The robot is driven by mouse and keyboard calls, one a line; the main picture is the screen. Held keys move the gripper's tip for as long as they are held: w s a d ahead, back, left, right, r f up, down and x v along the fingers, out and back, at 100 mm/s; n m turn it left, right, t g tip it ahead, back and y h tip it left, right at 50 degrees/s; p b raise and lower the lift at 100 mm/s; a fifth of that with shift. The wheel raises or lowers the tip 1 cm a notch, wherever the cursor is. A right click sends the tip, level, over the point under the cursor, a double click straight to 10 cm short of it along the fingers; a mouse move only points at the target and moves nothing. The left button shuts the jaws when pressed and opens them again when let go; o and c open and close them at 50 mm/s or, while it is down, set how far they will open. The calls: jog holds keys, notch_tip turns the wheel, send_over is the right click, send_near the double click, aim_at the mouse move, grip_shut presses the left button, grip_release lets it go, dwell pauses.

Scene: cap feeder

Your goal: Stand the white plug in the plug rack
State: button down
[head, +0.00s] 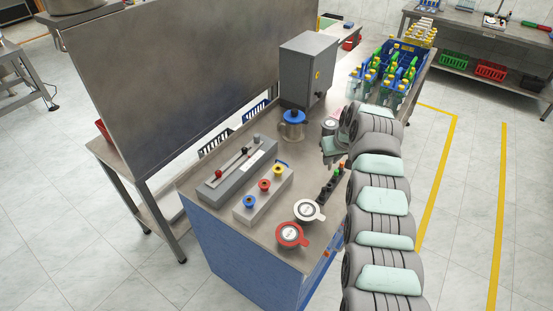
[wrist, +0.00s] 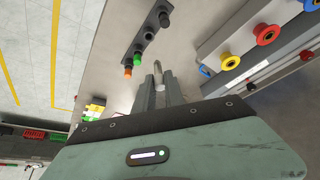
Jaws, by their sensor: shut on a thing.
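The white plug (wrist: 158,68) is pale and small in the wrist view, held between the fingertips of my gripper (wrist: 160,82). The plug rack (wrist: 143,46) is a narrow dark strip just beyond and to the left of the held plug, apart from it. In the head view the rack (head: 328,187) lies along the bench's right edge, in front of my gripper (head: 331,152). The held plug cannot be made out there.
A grey block (head: 262,196) with blue, red and yellow spools and a long slotted box (head: 236,170) stand left of the rack. A white-lidded dish (head: 309,210) and a red one (head: 291,235) sit in front. A blue-lidded jar (head: 293,124) stands behind.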

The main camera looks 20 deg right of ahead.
jog(key=f, duration=0.1)
jog(key=f+b, duration=0.1)
jog(key=f, duration=0.1)
jog(key=f+b, duration=0.1)
jog(key=f, duration=0.1)
jog(key=shift+s+d+f, duration=0.15)
jog(key=shift+s+d, duration=0.15)
jog(key=shift+d, duration=0.1)
jog(key=shift+f, duration=0.8)
jog(key=shift+f+b, duration=0.55)
jog(key=shift+f, duration=0.7)
dwell(0.4)
jog(key=c, duration=1.3)
grip_release()
jog(key=shift+c, duration=0.2)
jog(key=shift+r, duration=0.15)
